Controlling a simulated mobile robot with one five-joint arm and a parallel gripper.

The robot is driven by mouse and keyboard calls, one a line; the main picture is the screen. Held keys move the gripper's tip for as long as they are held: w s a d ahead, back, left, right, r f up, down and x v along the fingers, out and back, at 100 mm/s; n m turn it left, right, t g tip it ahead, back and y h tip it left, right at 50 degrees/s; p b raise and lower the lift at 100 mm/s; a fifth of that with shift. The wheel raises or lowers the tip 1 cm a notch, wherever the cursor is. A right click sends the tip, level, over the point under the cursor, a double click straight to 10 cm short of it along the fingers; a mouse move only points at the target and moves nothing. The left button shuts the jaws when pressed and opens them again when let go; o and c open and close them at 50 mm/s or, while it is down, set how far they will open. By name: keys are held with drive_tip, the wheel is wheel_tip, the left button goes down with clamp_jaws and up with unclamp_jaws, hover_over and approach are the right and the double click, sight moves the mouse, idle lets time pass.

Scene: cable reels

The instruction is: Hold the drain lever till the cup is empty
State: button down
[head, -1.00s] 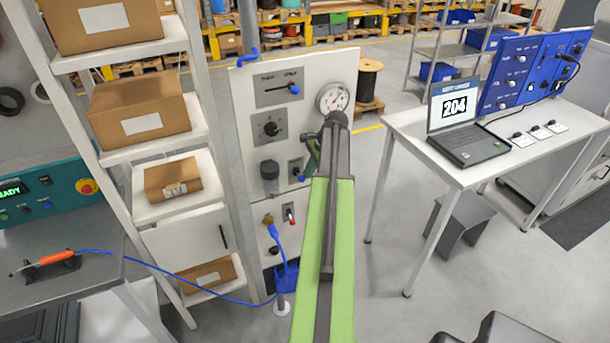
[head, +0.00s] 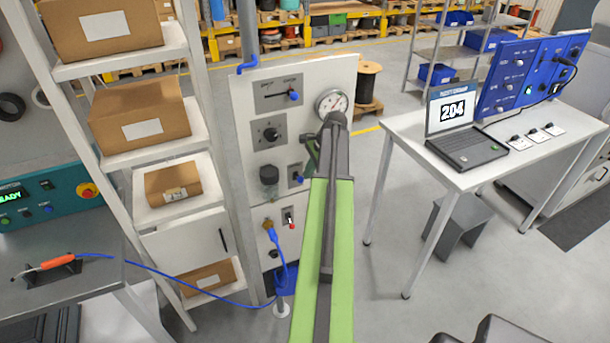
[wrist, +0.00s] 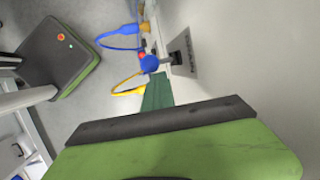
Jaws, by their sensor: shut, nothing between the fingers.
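The drain lever (head: 298,180) has a blue knob on a small grey plate, low on the white panel. In the wrist view its blue knob (wrist: 149,63) stands out from a plate with a dark slot. The cup (head: 269,174), a dark grey bowl, hangs left of the lever; its contents cannot be made out. My gripper (wrist: 157,90) is shut and empty, its dark green tip right beside the blue knob; I cannot tell whether they touch. In the head view my arm hides most of my gripper.
The panel (head: 250,118) also bears a round gauge (head: 332,103), a blue-handled upper lever (head: 293,96), a black dial (head: 270,134) and a red-tipped switch (head: 291,222). Shelves stand left; a laptop table (head: 400,130) stands right.

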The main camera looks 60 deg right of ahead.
drive_tip(key=p+v, duration=0.6)
drive_tip(key=v, duration=0.1)
drive_tip(key=shift+r, duration=0.2)
